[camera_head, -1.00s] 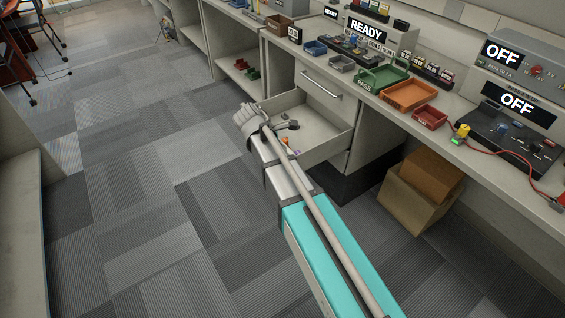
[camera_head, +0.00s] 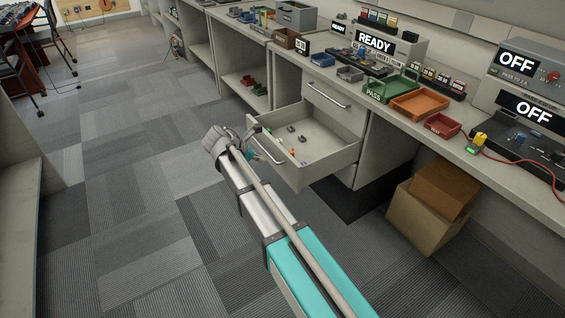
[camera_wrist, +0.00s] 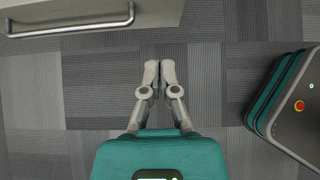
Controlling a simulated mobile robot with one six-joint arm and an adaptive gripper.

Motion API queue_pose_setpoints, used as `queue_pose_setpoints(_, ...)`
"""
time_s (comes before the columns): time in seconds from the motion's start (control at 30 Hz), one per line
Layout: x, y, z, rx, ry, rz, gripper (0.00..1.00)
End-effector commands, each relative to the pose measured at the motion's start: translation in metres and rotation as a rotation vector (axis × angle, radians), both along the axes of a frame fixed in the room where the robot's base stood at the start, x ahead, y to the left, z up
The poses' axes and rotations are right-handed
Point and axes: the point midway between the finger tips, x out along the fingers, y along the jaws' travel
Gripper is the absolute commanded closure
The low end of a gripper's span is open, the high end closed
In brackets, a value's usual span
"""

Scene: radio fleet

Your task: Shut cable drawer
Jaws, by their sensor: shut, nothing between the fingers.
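The cable drawer (camera_head: 330,155) is a pale grey drawer standing well open under the bench, with several small items lying inside. Its front has a silver bar handle (camera_head: 268,150). In the wrist view the drawer front (camera_wrist: 150,12) and handle (camera_wrist: 70,27) lie at the upper left. My gripper (camera_wrist: 160,68) is shut and empty, over bare floor, to the right of and below the handle in that view, apart from it. In the head view my wrist is just left of the drawer front; the fingertips are hard to make out there.
A closed drawer (camera_head: 335,100) sits above the open one. Cardboard boxes (camera_head: 430,215) stand under the bench at right. Trays, including a green one (camera_head: 390,88) and an orange one (camera_head: 419,104), stand on the bench top. The carpet (camera_head: 130,220) to the left is clear.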

Motion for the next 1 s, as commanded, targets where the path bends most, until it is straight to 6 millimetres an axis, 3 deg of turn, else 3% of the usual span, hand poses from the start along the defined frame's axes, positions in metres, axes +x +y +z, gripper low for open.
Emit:
queue_pose_setpoints(0.37, 0.007, -0.011, -0.015, 0.001, 0.000, -0.002, 1.00)
queue_pose_setpoints(1.0, 0.033, -0.050, -0.063, 0.001, 0.000, -0.004, 1.00)
